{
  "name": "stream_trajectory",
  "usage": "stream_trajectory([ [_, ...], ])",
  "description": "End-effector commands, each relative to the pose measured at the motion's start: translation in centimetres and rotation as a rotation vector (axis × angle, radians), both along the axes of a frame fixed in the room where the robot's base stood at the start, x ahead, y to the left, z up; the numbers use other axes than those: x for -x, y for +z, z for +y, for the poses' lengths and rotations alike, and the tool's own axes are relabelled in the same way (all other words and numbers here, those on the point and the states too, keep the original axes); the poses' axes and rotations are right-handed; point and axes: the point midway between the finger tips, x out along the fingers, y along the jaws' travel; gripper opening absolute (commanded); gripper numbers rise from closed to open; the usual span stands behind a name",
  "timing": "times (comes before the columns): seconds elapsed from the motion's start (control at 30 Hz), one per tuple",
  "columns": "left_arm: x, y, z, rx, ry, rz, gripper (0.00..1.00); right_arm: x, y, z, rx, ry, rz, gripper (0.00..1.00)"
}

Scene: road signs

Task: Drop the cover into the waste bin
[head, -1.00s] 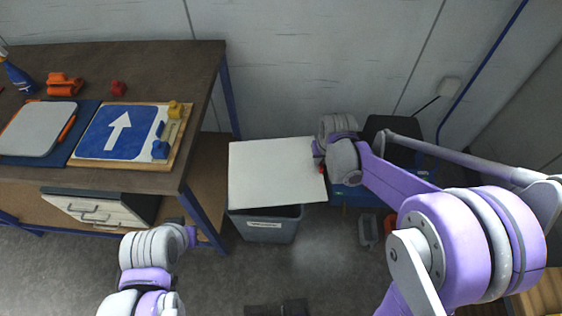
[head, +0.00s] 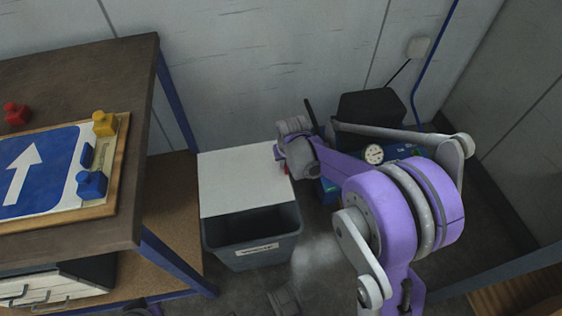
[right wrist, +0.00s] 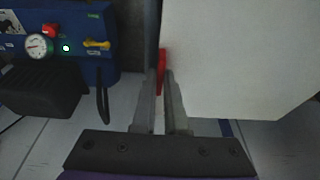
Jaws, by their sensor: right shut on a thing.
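The cover (head: 240,178) is a flat white sheet, and my right gripper (head: 287,165) is shut on its right edge. In the right wrist view the fingers (right wrist: 163,80) close on a small red part (right wrist: 162,62) beside the white cover (right wrist: 235,60). The grey waste bin (head: 252,253), with a white label, stands on the floor by the workbench. The cover hides the bin's back part, and the front of the dark opening shows. I cannot tell whether cover and bin touch.
The dark workbench (head: 110,75) at left carries a blue arrow sign (head: 40,165) on a wooden board, with red, yellow and blue pieces. A blue machine with a gauge (head: 374,154) stands right of the bin, near the wall. Some floor before the bin is clear.

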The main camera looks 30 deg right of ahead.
Motion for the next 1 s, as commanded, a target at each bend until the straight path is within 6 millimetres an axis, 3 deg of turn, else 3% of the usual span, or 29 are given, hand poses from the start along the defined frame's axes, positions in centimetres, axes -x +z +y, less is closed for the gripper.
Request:
stream_trajectory([
  [0.6, -1.0, -7.0, 0.0, 0.0, 0.0, 0.019, 0.0, -0.1, -8.9, 0.0, 0.0, 0.001, 0.0, 0.0],
  [1.0, -1.2, -8.4, 0.0, 0.0, 0.0, 0.018, 0.0, 0.0, -11.9, 0.0, -0.001, 0.001, 0.0, 0.0],
])
